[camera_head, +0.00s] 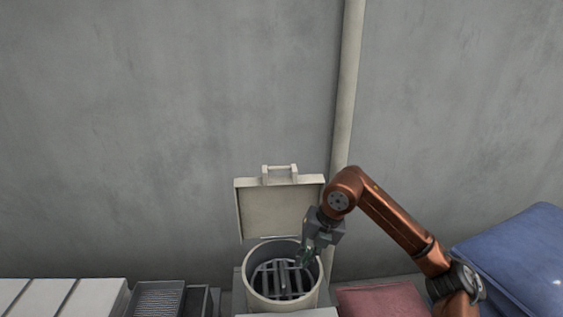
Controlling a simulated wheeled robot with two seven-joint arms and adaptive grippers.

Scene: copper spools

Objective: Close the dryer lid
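The dryer (251,292) is a cream round drum with a dark slatted rack inside, at the bottom centre of the head view. Its square cream lid (270,212) stands open and upright behind the drum, with a handle (279,170) on its top edge. My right gripper (303,258) hangs down over the right side of the drum opening, in front of the lid's lower right. Its fingers are small and dark here, so I cannot tell whether they are open or shut. My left gripper is not in view.
A blue sack (515,262) and a red sack (382,300) lie to the right. A dark ribbed tray (157,298) and white blocks (65,298) are to the left. A grey wall with a vertical pipe (348,90) stands close behind the lid.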

